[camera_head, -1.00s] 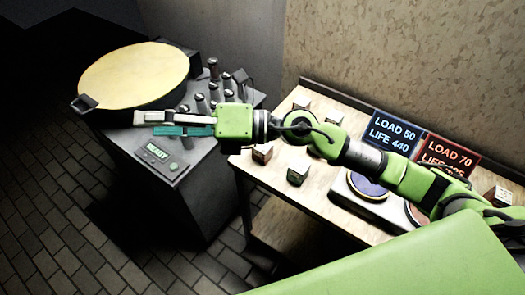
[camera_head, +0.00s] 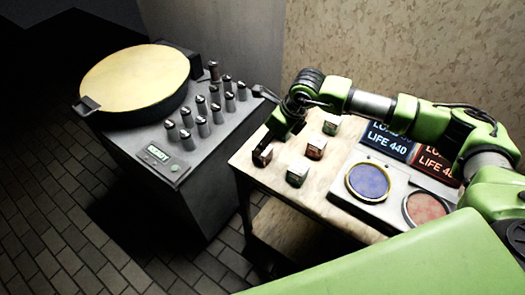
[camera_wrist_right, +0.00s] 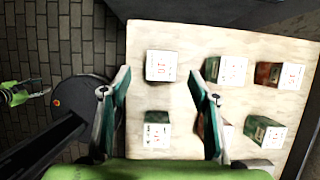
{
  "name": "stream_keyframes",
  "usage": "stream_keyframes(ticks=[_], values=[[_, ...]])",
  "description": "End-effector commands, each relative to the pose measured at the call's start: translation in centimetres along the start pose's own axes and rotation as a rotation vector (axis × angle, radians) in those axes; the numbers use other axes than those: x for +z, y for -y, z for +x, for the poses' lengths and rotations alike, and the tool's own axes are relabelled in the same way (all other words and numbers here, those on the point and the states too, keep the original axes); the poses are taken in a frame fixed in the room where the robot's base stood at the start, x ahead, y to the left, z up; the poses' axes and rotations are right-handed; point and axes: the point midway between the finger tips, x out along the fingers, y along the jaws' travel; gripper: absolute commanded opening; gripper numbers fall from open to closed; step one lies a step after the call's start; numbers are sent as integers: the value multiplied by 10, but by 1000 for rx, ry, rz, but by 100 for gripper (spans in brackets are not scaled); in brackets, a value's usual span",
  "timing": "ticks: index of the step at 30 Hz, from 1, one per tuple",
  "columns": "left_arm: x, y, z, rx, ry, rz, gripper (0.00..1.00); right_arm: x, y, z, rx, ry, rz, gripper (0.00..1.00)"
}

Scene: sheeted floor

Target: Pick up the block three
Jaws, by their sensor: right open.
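Several small blocks with white numbered tops stand on the wooden table (camera_head: 246,158). The numbers are too small to read surely, so I cannot tell which is block three. In the head view, blocks show at the front left corner (camera_head: 262,156), front middle (camera_head: 297,175), centre (camera_head: 315,149) and back (camera_head: 331,125). My right gripper (camera_head: 277,135) points down over the table's left part. In the right wrist view, its open fingers (camera_wrist_right: 160,76) have one block (camera_wrist_right: 164,66) in the gap's line and another (camera_wrist_right: 157,130) nearer. The right finger partly hides a block.
A dark console (camera_head: 205,150) with several knobs and a round yellow-topped pan (camera_head: 135,75) stands left of the table. A panel with blue (camera_head: 367,182) and red (camera_head: 425,207) discs sits on the table's right, with lettered signs (camera_head: 388,140) behind it.

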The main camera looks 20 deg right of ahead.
Motion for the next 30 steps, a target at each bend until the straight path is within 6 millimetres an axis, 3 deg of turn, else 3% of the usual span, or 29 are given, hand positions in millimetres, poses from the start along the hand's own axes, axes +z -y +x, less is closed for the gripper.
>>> stream_keyframes(ticks=[10,19,29,30], values=[[-2,0,-14,0,-1,0,40,-1,1,28,2,-1,1,56],[-3,0,-30,0,-1,0,40,-4,3,66,2,0,1,56],[-3,0,-30,0,-1,0,40,-5,3,72,1,2,0,56],[-3,0,-30,0,-1,0,40,-5,3,72,1,2,0,45]])
